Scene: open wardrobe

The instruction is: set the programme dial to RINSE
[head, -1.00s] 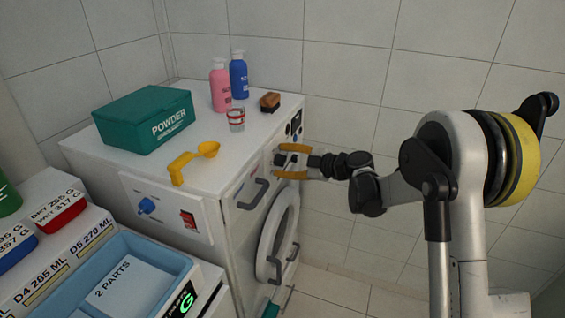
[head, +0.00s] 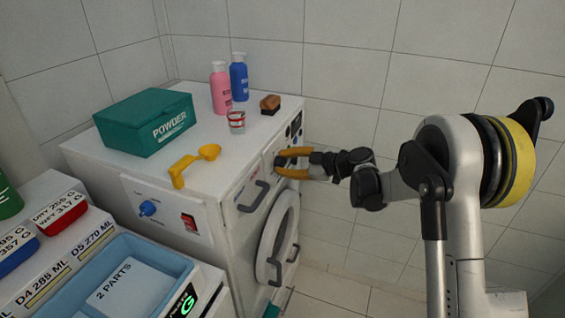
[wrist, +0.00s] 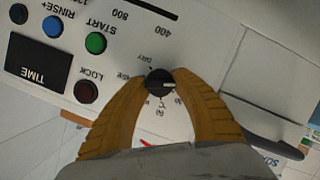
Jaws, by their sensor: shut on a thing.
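A black dial (wrist: 160,82) on the white washing machine's front panel sits between my gripper's fingertips in the wrist view. My gripper (wrist: 161,84) has its two orange fingers shut on the dial, one on each side. A pale mark on the dial points to the right in the picture. Small labels ring it, upside down; one reads DRY, the others are too small or covered to read surely. In the head view my gripper (head: 279,166) reaches the panel from the right, and the dial is hard to make out there.
START (wrist: 96,43), RINSE+ (wrist: 52,26) and LOCK (wrist: 87,92) buttons and the TIME display (wrist: 36,66) are near the dial. A handle (head: 252,196) and the round door (head: 277,238) lie below.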

